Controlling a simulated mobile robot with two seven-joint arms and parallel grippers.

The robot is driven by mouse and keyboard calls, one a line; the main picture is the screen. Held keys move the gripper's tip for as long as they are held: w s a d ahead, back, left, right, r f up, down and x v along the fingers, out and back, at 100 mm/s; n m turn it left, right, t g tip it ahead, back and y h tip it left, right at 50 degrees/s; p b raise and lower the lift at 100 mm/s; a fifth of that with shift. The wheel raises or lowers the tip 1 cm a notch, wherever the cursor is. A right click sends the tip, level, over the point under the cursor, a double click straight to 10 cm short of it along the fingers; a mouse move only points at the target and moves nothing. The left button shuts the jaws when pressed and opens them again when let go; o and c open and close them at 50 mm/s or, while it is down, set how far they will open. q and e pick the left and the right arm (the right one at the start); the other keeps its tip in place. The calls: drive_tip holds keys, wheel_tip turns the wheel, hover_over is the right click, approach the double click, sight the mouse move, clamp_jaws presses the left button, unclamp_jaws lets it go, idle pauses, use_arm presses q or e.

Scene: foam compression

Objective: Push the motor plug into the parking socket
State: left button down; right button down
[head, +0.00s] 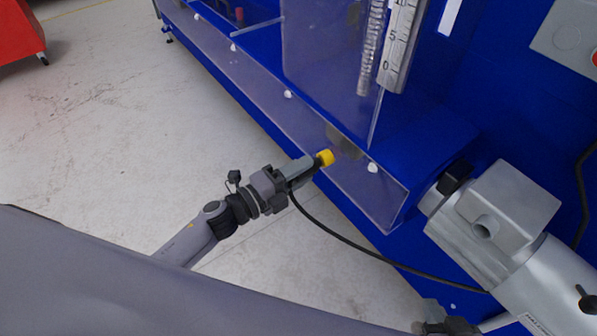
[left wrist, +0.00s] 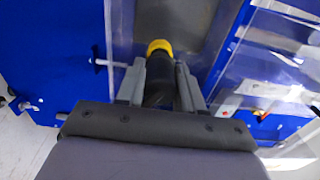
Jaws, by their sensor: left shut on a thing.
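My left gripper (head: 312,165) is shut on the motor plug, close to the clear guard on the blue machine. In the left wrist view the plug (left wrist: 157,92) is a black cylinder between the two fingers of my left gripper (left wrist: 160,82). A yellow end (head: 325,158) sticks out past the fingertips, and it also shows in the left wrist view (left wrist: 159,46). A black cable (head: 345,240) runs from the gripper towards the motor. I cannot clearly make out the parking socket. My right gripper (head: 445,318) shows only partly at the bottom edge; its jaws are unclear.
The clear guard (head: 385,200) with white knobs runs along the blue machine (head: 440,135). A silver motor (head: 520,235) with a connection box sits at the right. A ruler scale (head: 400,45) stands at the top. The pale floor at left is clear, apart from a red cabinet (head: 18,35).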

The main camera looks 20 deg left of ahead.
use_arm(q)
drive_tip(key=shift+x, duration=1.15)
idle(0.4)
drive_tip(key=c, duration=0.6)
unclamp_jaws()
drive_tip(key=shift+c, duration=0.2)
drive_tip(key=shift+s+a, duration=0.1)
drive_tip(key=shift+s, duration=0.05)
drive_tip(key=v, duration=0.5)
drive_tip(key=shift+s+a, duration=0.2)
drive_tip(key=shift+s, duration=0.1)
idle(0.5)
drive_tip(key=v, duration=0.7)
